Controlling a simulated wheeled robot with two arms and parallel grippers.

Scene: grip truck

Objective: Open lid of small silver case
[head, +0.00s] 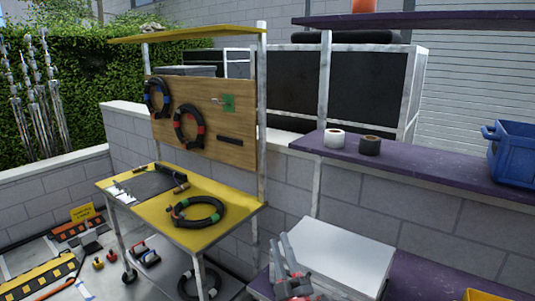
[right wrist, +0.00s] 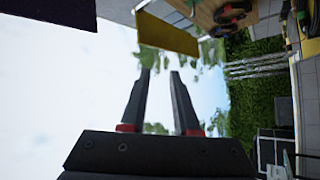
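A pale silver-white case (head: 345,250) with a flat, closed top sits on the low purple shelf at the lower middle of the head view. My right gripper (head: 280,245) is in front of the case's left part, fingers pointing up, and hides some of its near left edge. I cannot tell whether it touches the case. In the right wrist view the gripper (right wrist: 160,75) has its two dark fingers apart with only sky and leaves between them. The case does not show in that view. My left gripper is out of view.
A yellow-topped cart (head: 230,200) with coiled cables stands left of the case. A purple upper shelf (head: 425,170) overhangs at the right, holding a white tape roll (head: 334,138), a dark roll (head: 370,145) and a blue bin (head: 513,153). A block wall rises behind.

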